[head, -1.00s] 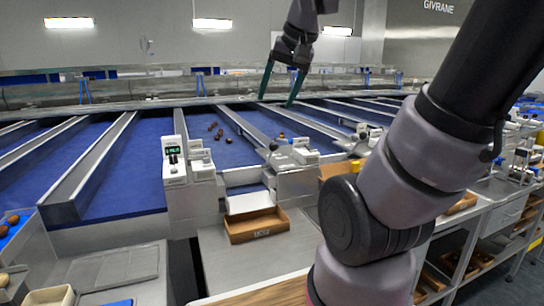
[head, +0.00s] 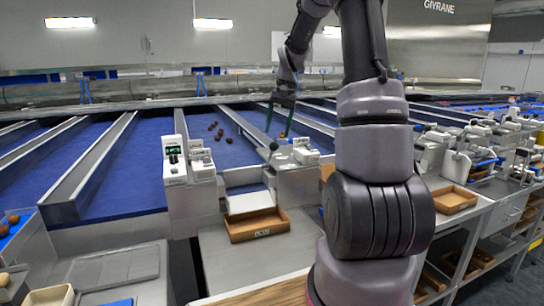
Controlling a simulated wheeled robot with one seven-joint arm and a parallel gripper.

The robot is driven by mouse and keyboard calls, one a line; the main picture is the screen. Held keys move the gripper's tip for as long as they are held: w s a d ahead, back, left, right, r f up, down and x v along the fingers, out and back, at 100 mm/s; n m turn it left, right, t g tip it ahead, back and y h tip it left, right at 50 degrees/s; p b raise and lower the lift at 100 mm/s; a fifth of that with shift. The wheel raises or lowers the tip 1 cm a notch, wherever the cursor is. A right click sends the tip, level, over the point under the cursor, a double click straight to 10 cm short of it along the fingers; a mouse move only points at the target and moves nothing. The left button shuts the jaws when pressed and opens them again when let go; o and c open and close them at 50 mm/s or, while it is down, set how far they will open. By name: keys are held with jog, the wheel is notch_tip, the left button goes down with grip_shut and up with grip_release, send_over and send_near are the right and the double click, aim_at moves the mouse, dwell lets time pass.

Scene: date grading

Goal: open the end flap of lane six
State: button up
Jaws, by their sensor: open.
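The blue lane (head: 232,150) in the middle carries several brown dates and ends at a grey metal end piece (head: 243,178), which looks like its flap. No lane number is legible, so I cannot tell which lane is six. A lever with a dark ball knob (head: 273,145) stands at the right of this lane end. My gripper (head: 278,134) has two dark green fingers, spread apart and empty. It points down just above or behind the knob in the picture; I cannot tell whether it touches. A white sloping plate (head: 250,202) lies below the lane end.
A cardboard tray (head: 257,236) stands on the steel bench below the plate. A white unit with a green display (head: 173,150) stands left of the lane end, and another white unit (head: 304,150) stands right. Metal dividers separate the lanes. My arm hides part of the right side.

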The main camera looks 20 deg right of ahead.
aim_at(273, 151)
jog(key=f, duration=0.3)
jog(key=a+f, duration=0.1)
jog(key=f, duration=0.3)
jog(key=w+f, duration=0.1)
jog(key=f, duration=0.2)
jog(key=shift+a+f, duration=0.2)
jog(key=shift+a, duration=0.15)
grip_shut()
dwell(0.9)
